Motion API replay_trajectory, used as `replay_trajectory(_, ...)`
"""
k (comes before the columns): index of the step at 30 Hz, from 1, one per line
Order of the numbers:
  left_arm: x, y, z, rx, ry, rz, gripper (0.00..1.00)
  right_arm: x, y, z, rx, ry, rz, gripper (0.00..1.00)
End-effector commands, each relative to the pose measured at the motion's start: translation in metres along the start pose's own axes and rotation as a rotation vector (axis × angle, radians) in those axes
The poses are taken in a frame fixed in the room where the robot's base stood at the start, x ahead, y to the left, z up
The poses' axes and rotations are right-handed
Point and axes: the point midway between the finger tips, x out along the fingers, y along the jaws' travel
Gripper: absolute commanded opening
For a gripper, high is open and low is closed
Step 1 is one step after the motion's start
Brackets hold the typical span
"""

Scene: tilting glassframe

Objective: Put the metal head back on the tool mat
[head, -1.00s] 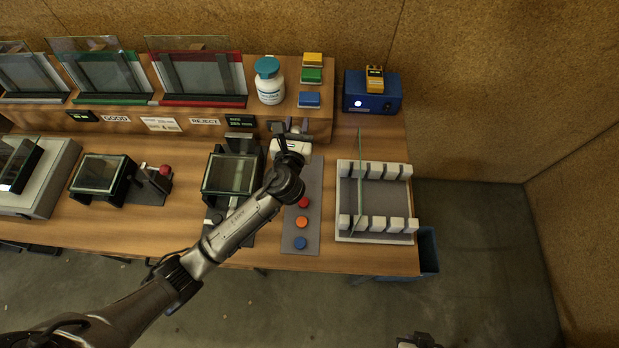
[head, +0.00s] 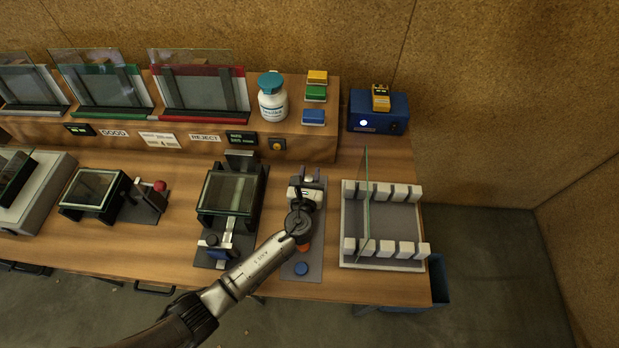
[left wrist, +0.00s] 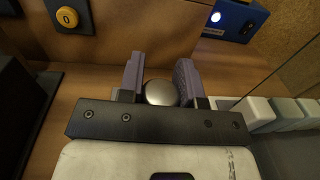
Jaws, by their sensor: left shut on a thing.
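My left gripper (head: 309,182) is over the far end of the grey tool mat (head: 287,269). It is shut on the metal head (left wrist: 161,92), a shiny silver round piece between the two purple-grey fingers in the left wrist view. The head view also shows the fingers around it, but small. I cannot tell whether the metal head touches the mat. On the mat, a blue round head (head: 302,269) lies at the near end, and an orange one (head: 304,248) is partly covered by my arm. The red one is hidden behind my wrist. My right gripper is not in view.
A white-toothed rack (head: 383,264) with an upright glass pane (head: 364,210) stands close right of the mat. A black glass-topped fixture (head: 229,194) stands left. Behind are the raised shelf, a white bottle (head: 272,104) and a blue box (head: 378,122).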

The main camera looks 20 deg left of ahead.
Motion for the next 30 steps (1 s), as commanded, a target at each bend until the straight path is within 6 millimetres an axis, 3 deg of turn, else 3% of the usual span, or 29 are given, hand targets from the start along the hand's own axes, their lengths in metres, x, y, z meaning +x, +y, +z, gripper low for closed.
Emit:
replay_trajectory(3, 0.0005, -0.0002, -0.0102, 0.0, -0.002, 0.0, 0.0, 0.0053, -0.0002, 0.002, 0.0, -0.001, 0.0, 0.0)
replay_trajectory(17, 0.0004, -0.0002, -0.0152, -0.001, -0.002, 0.0, 0.0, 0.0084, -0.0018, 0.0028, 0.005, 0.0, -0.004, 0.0)
replay_trajectory(18, 0.0002, 0.0, -0.0153, -0.001, -0.001, 0.0, 0.34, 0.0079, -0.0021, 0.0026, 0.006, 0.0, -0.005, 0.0)
replay_trajectory(25, 0.0002, 0.0001, -0.0148, -0.001, -0.001, 0.0, 0.56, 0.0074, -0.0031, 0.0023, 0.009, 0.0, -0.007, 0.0)
replay_trajectory(30, 0.0001, 0.0001, -0.0148, -0.001, -0.001, 0.0, 0.57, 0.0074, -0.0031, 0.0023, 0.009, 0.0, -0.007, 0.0)
